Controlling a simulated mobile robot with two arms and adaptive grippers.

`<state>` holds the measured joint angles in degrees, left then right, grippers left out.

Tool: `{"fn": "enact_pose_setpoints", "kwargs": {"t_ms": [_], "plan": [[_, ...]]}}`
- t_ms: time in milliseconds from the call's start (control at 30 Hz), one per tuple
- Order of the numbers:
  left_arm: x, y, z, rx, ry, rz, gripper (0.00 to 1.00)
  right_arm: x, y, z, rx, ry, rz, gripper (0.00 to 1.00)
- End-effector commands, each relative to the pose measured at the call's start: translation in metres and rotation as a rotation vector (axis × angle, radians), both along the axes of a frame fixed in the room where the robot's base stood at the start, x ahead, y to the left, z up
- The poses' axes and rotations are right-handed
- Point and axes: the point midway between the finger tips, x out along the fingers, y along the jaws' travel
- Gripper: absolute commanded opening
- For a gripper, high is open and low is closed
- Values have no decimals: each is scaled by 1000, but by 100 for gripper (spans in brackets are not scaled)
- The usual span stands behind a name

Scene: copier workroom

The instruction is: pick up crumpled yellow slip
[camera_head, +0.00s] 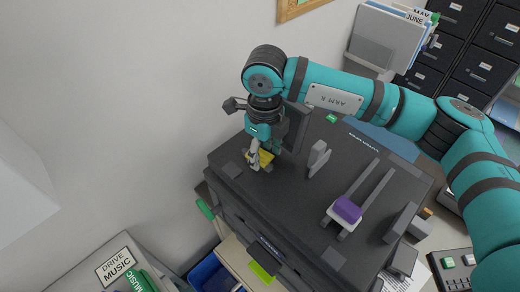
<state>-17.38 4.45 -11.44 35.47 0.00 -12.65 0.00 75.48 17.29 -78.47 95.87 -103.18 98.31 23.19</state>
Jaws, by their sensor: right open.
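The crumpled yellow slip (264,157) lies on the top of the dark grey machine (290,205), near its back left corner. My right gripper (258,163) points down at the slip, with its fingers at the slip and partly covering it. It is open, and I cannot tell whether the fingers touch the slip. My left gripper is not in view.
A purple block (347,209) sits on a light pad between rails on the machine top. An upright grey plate (318,158) stands right of the slip. Dark file drawers (490,65) and a folder holder (372,45) are behind. A blue bin (207,272) is below.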

Motion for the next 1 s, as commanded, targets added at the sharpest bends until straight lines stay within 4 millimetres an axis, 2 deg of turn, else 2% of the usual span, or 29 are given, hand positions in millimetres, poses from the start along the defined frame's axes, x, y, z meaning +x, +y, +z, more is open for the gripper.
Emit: {"fn": "enact_pose_setpoints", "kwargs": {"t_ms": [167, 333, 767, 1000], "plan": [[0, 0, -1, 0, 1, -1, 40, 0, 0, -1, 0, 0, 0, 49], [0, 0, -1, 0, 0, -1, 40, 0, 0, 0, 0, 0, -1, 26], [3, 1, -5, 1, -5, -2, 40, 1, 0, 4, 2, -3, -1, 26], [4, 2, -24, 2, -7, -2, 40, 1, 1, 29, 2, -6, 0, 26]]}}
